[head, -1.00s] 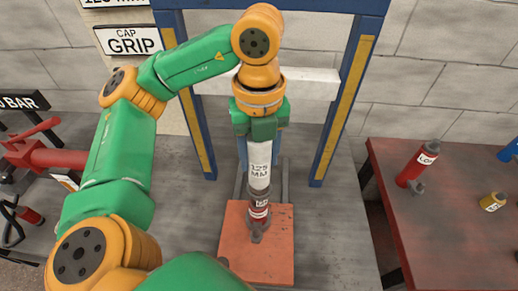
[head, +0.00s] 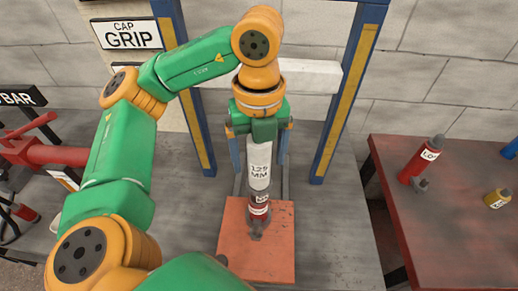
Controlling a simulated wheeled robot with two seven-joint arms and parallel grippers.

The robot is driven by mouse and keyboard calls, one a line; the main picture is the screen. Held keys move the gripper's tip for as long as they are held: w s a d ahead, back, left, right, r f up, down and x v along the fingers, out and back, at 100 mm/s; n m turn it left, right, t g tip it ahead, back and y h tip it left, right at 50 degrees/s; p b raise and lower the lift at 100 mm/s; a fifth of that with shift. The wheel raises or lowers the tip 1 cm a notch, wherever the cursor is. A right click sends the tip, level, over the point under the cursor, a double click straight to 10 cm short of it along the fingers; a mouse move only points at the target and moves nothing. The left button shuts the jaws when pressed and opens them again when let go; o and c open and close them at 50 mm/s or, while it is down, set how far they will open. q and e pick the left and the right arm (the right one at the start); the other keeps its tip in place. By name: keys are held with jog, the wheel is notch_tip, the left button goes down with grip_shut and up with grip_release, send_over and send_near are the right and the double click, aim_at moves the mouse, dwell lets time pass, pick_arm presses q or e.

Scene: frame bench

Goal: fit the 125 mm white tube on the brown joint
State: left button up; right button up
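The white tube (head: 259,165), marked 125 MM, stands upright in the middle of the head view. Its lower end meets a dark red-brown joint (head: 259,210) with a white label; how deeply they are fitted I cannot tell. The joint stands on an orange-brown plate (head: 245,250). My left gripper (head: 260,148) is above and around the tube's upper part, with its fingers spread to either side, apart from the tube. The tube's top end is hidden by the gripper. My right gripper is not in view.
A blue and yellow frame (head: 345,95) with a white crossbar (head: 310,78) stands behind the tube. On the right, a red table (head: 440,240) holds a red labelled fitting (head: 420,163) and a small yellow one (head: 497,198). A red clamp-like tool (head: 50,155) is at left.

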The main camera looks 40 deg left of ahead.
pick_arm(q)
notch_tip(320, 180, up, 7)
jog(key=p, duration=0.3)
jog(key=shift+f, duration=0.2)
jog(key=shift+r, duration=0.35)
jog(key=shift+f, duration=0.1)
